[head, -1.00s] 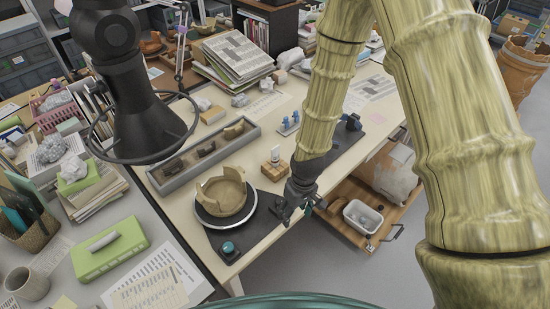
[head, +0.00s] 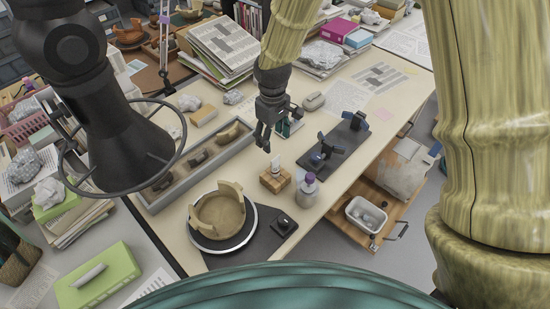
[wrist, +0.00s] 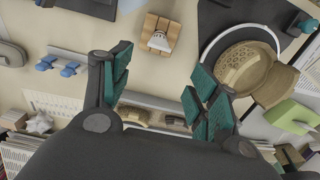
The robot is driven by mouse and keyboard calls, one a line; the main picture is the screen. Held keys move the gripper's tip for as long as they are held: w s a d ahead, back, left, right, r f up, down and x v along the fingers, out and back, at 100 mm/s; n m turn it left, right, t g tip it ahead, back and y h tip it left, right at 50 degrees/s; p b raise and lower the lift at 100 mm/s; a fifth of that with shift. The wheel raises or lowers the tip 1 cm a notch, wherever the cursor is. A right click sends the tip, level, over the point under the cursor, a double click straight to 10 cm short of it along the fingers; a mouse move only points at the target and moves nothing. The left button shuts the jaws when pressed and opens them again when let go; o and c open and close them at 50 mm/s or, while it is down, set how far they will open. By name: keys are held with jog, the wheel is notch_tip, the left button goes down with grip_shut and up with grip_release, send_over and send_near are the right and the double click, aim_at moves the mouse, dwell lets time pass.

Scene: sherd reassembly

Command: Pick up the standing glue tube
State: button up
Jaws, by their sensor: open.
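The glue tube (head: 275,161) is small and white and stands upright in a wooden block (head: 275,181) on the table. In the wrist view the tube (wrist: 159,41) and its block (wrist: 150,22) show beyond the fingertips, near the top middle. My gripper (head: 275,136) is above and just behind the tube in the head view, pointing down. In the wrist view my gripper (wrist: 160,65) has its teal-padded fingers spread wide with nothing between them. It is apart from the tube.
A tan sherd bowl (head: 218,213) sits on a turntable to the left. A grey tray (head: 163,203) of sherds lies behind it.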

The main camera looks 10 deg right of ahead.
jog(key=p, duration=0.1)
send_over(275, 159)
jog(key=f, duration=0.5)
jog(key=shift+w, duration=0.35)
jog(key=shift+s+f+p, duration=0.15)
jog(key=shift+s+p, duration=0.05)
jog(key=shift+p, duration=0.2)
notch_tip(275, 159, down, 2)
jog(key=shift+d+f+p, duration=0.1)
jog(key=shift+d+p, duration=0.05)
jog(key=shift+p, duration=0.55)
jog(key=shift+f+p, duration=0.45)
jog(key=shift+f, duration=1)
jog(key=shift+c, duration=0.2)
jog(key=c, duration=0.9)
